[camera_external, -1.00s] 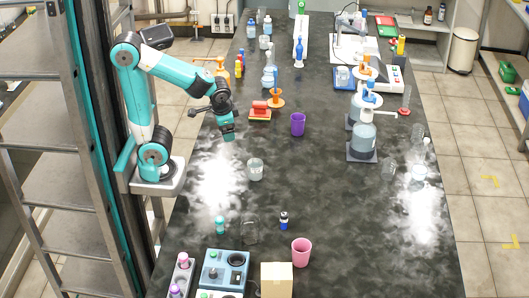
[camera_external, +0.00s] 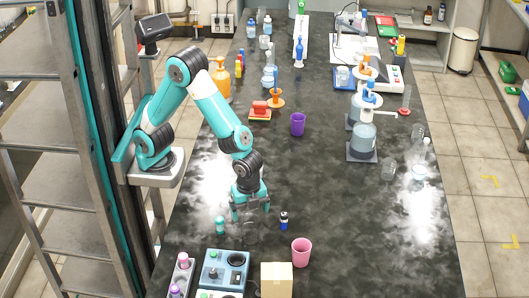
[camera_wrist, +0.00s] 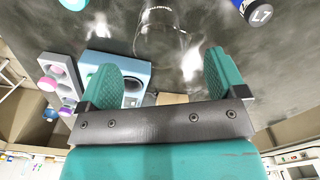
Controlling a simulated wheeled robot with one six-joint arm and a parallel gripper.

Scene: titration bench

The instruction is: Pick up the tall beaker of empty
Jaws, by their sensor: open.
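A clear, empty-looking glass beaker (camera_external: 251,236) stands on the dark bench, partly hidden by my gripper in the external view. In the wrist view the transparent beaker (camera_wrist: 160,38) lies ahead of the fingertips, roughly centred between them. My gripper (camera_external: 250,207) points down just above and behind the beaker. Its two teal fingers (camera_wrist: 160,65) are spread wide with nothing between them. I cannot tell whether any finger touches the glass.
A teal-capped vial (camera_external: 220,225) stands left of the beaker and a dark blue vial (camera_external: 284,220) right. In front are a blue device (camera_external: 225,266), a capped-tube rack (camera_external: 182,272), a cardboard box (camera_external: 276,280) and a pink cup (camera_external: 302,252).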

